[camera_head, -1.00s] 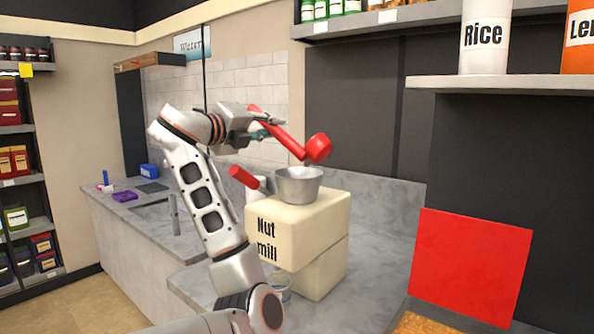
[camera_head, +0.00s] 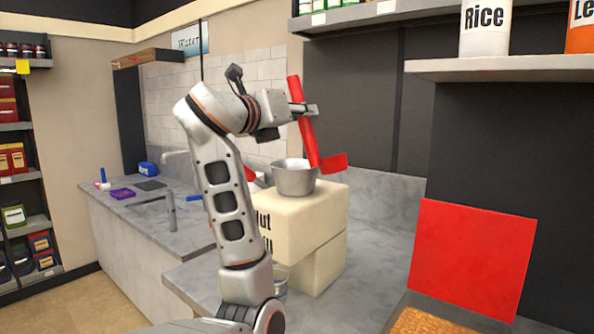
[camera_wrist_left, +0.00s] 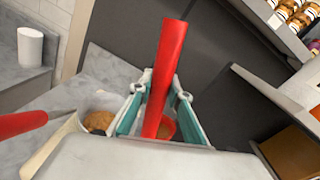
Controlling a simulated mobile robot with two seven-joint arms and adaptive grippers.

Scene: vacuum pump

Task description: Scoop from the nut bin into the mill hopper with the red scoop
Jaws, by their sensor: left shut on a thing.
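My left gripper (camera_head: 308,110) is shut on the handle of the red scoop (camera_head: 310,135). In the left wrist view the scoop's handle (camera_wrist_left: 170,60) stands between the teal fingers, and its cup is partly hidden. In the head view the scoop stands steeply, its cup low and just right of the mill hopper (camera_head: 296,180). The hopper is a metal bowl on the cream nut mill (camera_head: 310,215). The wrist view shows brown contents in a bowl that looks like the hopper (camera_wrist_left: 98,121). The nut bin (camera_head: 430,322), holding brown nuts, is at the lower right. My right gripper is out of view.
A red panel (camera_head: 470,262) stands upright behind the nut bin. A shelf (camera_head: 510,67) with a Rice canister (camera_head: 485,28) overhangs the right side. A grey counter (camera_head: 375,250) lies between mill and bin. A sink tap (camera_head: 172,210) stands at left.

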